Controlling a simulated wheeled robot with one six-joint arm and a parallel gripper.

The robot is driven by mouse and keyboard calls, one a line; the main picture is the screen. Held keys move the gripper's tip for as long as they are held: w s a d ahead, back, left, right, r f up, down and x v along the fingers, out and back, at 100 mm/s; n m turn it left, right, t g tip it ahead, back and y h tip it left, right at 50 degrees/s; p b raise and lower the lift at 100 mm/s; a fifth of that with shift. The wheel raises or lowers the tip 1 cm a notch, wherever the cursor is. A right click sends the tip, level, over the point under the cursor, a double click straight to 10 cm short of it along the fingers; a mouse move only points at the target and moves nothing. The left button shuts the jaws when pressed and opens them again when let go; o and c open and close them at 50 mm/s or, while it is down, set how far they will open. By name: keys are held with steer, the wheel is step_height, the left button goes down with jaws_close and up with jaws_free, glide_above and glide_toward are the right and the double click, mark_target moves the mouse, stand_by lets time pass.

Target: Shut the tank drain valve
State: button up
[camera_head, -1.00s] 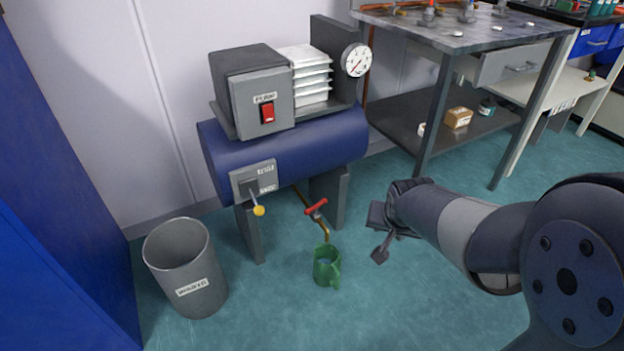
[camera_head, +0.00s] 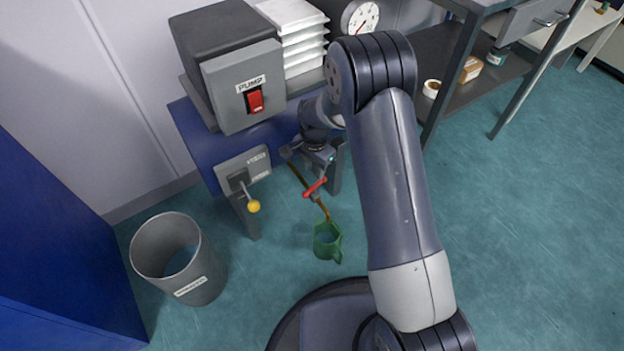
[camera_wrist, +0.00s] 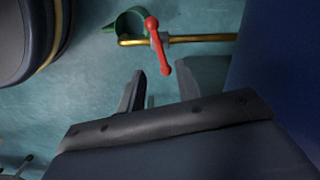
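The drain valve is a red lever handle (camera_head: 315,187) on a brass pipe under the blue tank (camera_head: 200,135). In the wrist view the red handle (camera_wrist: 158,46) stands across the brass pipe (camera_wrist: 205,38). A green jug (camera_head: 327,241) stands on the floor below the pipe's outlet; part of it shows in the wrist view (camera_wrist: 128,22). My gripper (camera_head: 308,160) is beside the tank, just above the handle in the head view. In the wrist view my fingers (camera_wrist: 160,85) are apart with nothing between them, close to the handle's near end; I see no contact.
A pump box (camera_head: 245,85) with a red switch sits on the tank. A yellow-knobbed lever (camera_head: 252,206) sticks out from the tank's front plate. A grey waste bin (camera_head: 178,260) stands at left.

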mark_target(315, 186)
step_height(315, 186, down, 10)
steer(key=b, duration=0.3)
steer(key=shift+r, duration=0.1)
jaws_close()
